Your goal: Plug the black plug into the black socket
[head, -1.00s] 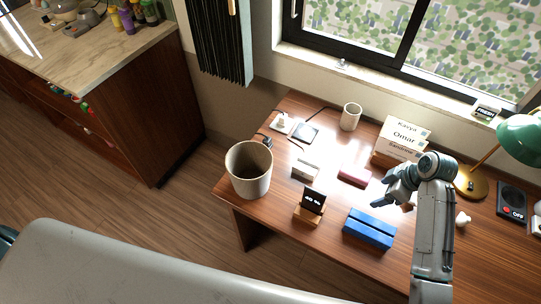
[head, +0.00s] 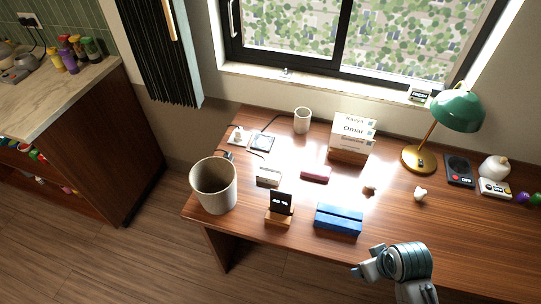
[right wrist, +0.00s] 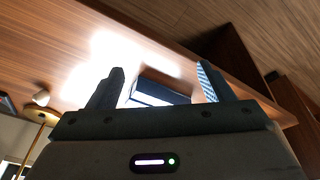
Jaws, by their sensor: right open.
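A small black piece that looks like the black plug (head: 228,155) lies at the desk's left edge, behind the beige bin, with a thin dark cord near it. A dark square plate (head: 262,143) with a cord lies behind it; I cannot tell if it is the black socket. A white block (head: 237,138) with a pale plug-like piece is beside that plate. My right gripper (head: 357,271) is at the desk's front, far from these, and its two fingers are apart and empty in the right wrist view (right wrist: 160,78). My left gripper is not in view.
A beige bin (head: 214,187) stands at the desk's left front. A phone stand (head: 280,208), a blue block (head: 338,220), a white box (head: 268,177) and a red box (head: 316,174) lie mid-desk.

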